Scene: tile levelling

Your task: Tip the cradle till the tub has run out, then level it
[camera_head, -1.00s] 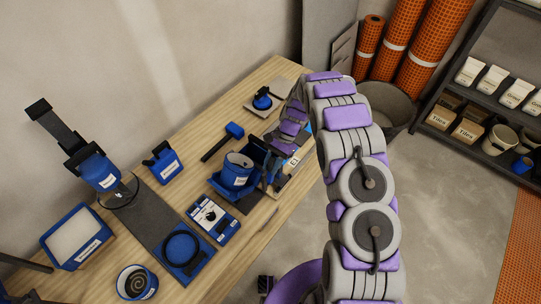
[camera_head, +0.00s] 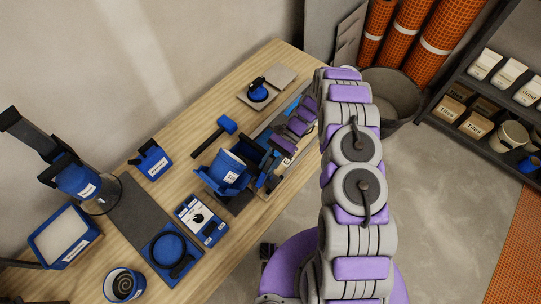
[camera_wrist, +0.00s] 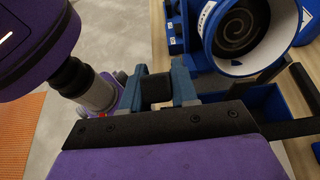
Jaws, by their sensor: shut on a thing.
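The blue and white tub (camera_head: 228,166) sits in the blue cradle (camera_head: 212,184) on the workbench and looks tilted. In the wrist view, the tub (camera_wrist: 291,25) turns its open white-rimmed mouth towards the camera, with a dark grey spiral inside. My gripper (camera_wrist: 158,88) is shut on a short black block-like grip (camera_wrist: 156,91), beside and left of the tub. In the head view my gripper (camera_head: 268,172) is at the cradle's right side, partly hidden by dark parts. Any flow from the tub cannot be made out.
A blue open box (camera_wrist: 256,101) and a black bar lie close below the tub in the wrist view. A bucket (camera_head: 392,95) stands on the floor.

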